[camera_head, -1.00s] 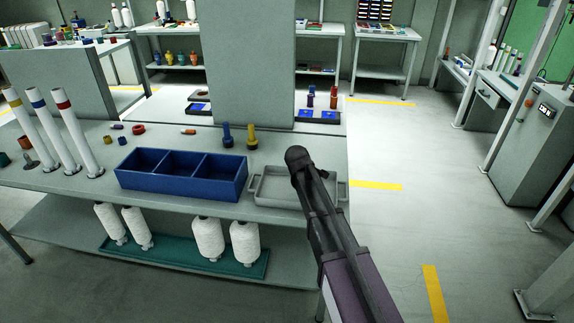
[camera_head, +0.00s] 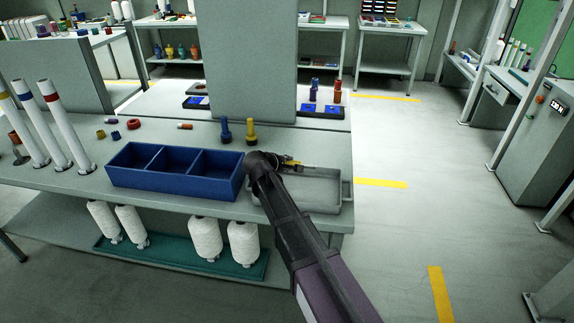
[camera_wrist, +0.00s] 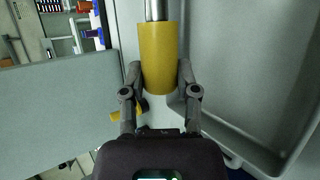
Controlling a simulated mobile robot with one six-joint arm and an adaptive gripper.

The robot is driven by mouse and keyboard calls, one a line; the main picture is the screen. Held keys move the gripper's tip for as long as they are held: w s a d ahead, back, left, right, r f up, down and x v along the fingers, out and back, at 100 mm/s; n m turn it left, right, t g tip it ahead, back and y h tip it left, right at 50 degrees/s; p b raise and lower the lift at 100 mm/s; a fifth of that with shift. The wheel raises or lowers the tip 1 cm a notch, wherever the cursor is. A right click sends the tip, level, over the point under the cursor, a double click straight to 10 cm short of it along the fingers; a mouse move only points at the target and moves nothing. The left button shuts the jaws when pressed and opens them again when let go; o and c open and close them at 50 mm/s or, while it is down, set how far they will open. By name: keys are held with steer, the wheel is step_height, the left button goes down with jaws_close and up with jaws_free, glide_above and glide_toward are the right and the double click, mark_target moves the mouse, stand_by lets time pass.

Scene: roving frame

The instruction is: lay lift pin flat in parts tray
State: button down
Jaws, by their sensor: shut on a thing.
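My gripper (camera_wrist: 160,78) is shut on the yellow sleeve of the lift pin (camera_wrist: 160,50), with its bare silver shaft running out past the fingers in the wrist view. In the head view the pin (camera_head: 292,162) shows as a small yellow piece with a thin shaft pointing right, roughly level. It appears above the back part of the parts tray (camera_head: 335,205), a shallow grey tray with side handles at the bench's right end. My arm hides the tray's left part and most of the gripper. The tray (camera_wrist: 228,110) also fills the right of the wrist view.
A blue three-compartment bin (camera_head: 175,182) stands just left of the tray. A blue peg (camera_head: 226,132) and a yellow peg (camera_head: 251,133) stand upright behind it. White posts (camera_head: 45,125) stand farther left. A grey column (camera_head: 243,60) rises behind. The bench's right edge is close to the tray.

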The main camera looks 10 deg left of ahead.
steer(key=shift+f, duration=0.2)
steer(key=shift+f+b, duration=2.5)
steer(key=shift+b, duration=0.2)
steer(key=shift+c, duration=1.4)
jaws_free()
